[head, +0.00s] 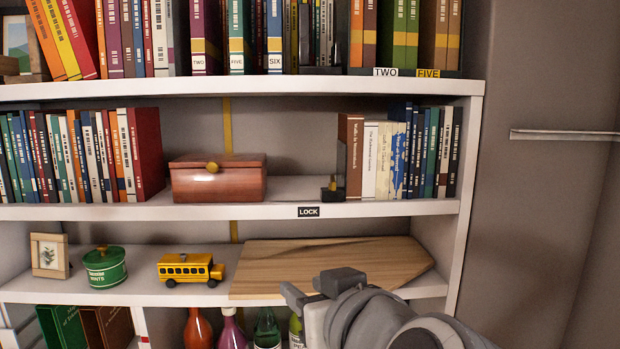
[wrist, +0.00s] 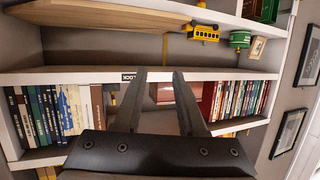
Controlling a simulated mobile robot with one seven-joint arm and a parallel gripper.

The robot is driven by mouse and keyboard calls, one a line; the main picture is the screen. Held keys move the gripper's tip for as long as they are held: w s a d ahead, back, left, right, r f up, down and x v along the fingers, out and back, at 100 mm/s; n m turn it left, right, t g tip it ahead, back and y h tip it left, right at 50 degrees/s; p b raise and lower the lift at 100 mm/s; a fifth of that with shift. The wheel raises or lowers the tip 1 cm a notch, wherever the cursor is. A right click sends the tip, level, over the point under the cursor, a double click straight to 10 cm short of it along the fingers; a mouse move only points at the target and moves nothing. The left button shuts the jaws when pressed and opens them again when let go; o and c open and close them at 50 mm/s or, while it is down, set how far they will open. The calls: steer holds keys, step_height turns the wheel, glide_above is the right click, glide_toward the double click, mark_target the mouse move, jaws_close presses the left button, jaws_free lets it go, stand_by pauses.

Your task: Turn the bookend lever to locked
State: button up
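The bookend lever (head: 333,187) is a small dark piece on the middle shelf, at the left end of the right-hand book row, beside a brown book. A black LOCK label (head: 308,211) is on the shelf edge below and slightly left of it. Its exact setting is too small to tell. My gripper (head: 318,286) is in front of the lower shelf, below the lever and apart from it. In the wrist view, which looks upside down, my gripper (wrist: 160,76) has its two fingers spread with nothing held. The LOCK label (wrist: 129,77) shows beside one finger; the lever is not clear there.
A reddish-brown box (head: 218,180) with a brass knob stands left of the lever, with bare shelf between. Books (head: 410,155) fill the right. Below are a wooden board (head: 320,262), a yellow toy bus (head: 190,268) and a green tin (head: 105,267). Bottles (head: 232,330) stand underneath.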

step_height(320, 180, up, 7)
steer(key=m+t+h, duration=0.1)
steer(key=t, duration=0.2)
steer(key=m+t+h+b, duration=0.1)
steer(key=m+h+b, duration=0.2)
steer(key=h+b, duration=0.15)
glide_toward(334, 182)
steer(key=shift+h, duration=0.25)
steer(key=w, duration=0.9)
steer(key=shift+w+d+f+p, duration=0.15)
steer(key=shift+w+d+p, duration=0.1)
steer(key=shift+w+p, duration=0.15)
steer(key=shift+c, duration=0.3)
jaws_close()
